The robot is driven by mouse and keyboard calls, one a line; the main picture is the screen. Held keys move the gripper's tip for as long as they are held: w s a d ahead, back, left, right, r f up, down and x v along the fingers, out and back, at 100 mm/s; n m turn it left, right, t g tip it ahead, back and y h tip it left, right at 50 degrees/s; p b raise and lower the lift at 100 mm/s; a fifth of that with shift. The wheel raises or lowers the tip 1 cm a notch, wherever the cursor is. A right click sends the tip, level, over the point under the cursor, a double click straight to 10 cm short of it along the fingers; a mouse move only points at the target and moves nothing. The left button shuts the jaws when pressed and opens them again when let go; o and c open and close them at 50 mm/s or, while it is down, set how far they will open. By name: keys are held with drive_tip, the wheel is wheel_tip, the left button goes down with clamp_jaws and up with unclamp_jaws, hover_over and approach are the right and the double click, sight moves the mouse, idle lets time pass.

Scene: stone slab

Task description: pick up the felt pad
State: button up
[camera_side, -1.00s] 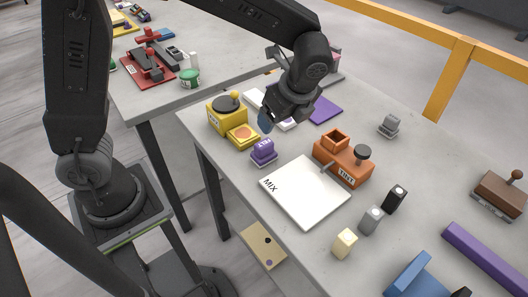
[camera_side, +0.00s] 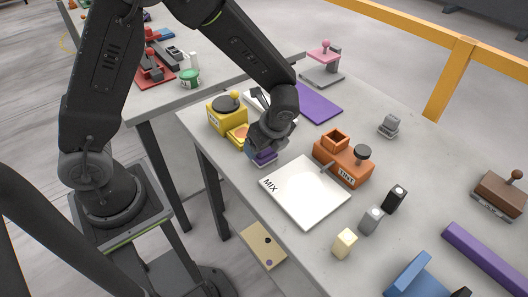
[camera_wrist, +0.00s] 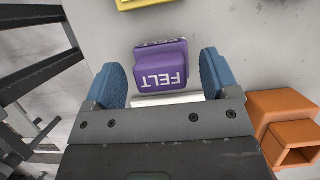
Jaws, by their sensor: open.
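The felt pad (camera_wrist: 161,68) is a small purple block with white FELT lettering. In the wrist view it lies between and just beyond the two blue fingertips of my gripper (camera_wrist: 161,80). The fingers are spread apart, with a gap on both sides of the pad. In the side view the felt pad (camera_side: 263,159) sits on the slab near its front edge, mostly hidden under my gripper (camera_side: 262,148).
The white MIX board (camera_side: 305,192) lies to the right of the pad. The orange TINT block (camera_side: 343,163) stands behind the board. A yellow block (camera_side: 226,114) stands to the left, and a purple sheet (camera_side: 318,103) lies behind.

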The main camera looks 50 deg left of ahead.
drive_tip(key=shift+f, duration=0.2)
drive_tip(key=c, duration=1)
drive_tip(key=shift+r, duration=0.15)
drive_tip(key=shift+c, duration=0.2)
drive_tip(key=shift+r, duration=0.3)
drive_tip(key=r, duration=0.4)
drive_tip(key=shift+s+a, duration=0.1)
drive_tip(key=shift+a, duration=0.3)
drive_tip(key=s+a+r, duration=0.4)
drive_tip(key=a+r, duration=0.2)
drive_tip(key=a, duration=0.4)
drive_tip(key=shift+s, duration=0.2)
drive_tip(key=shift+r, duration=0.1)
